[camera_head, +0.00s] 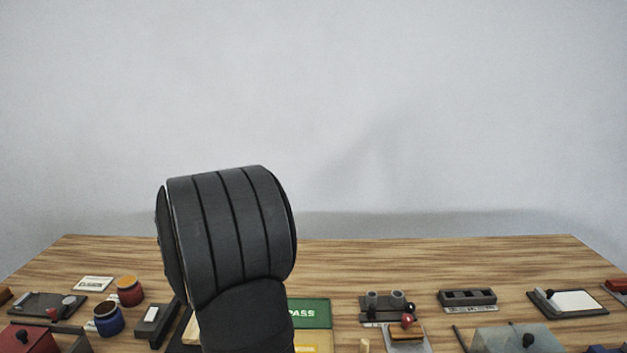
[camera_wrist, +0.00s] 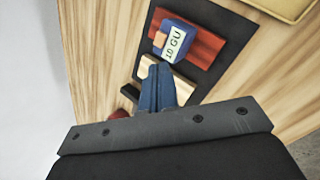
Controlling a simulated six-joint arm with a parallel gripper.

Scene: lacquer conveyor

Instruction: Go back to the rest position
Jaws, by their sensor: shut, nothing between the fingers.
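My gripper (camera_wrist: 158,88) shows in the wrist view as two blue fingers closed together, with nothing between them. Its tips point at a dark mat (camera_wrist: 225,38) on the wooden table and overlap its near part in the picture; the height above it is hard to judge. In the head view my dark arm fills the lower middle-left, and the gripper itself does not show.
In the head view, a green PASS panel (camera_head: 311,313), red jar (camera_head: 129,291), blue jar (camera_head: 108,318) and grey fixture (camera_head: 467,300) stand on the table (camera_head: 395,255). Bare wood runs along the back.

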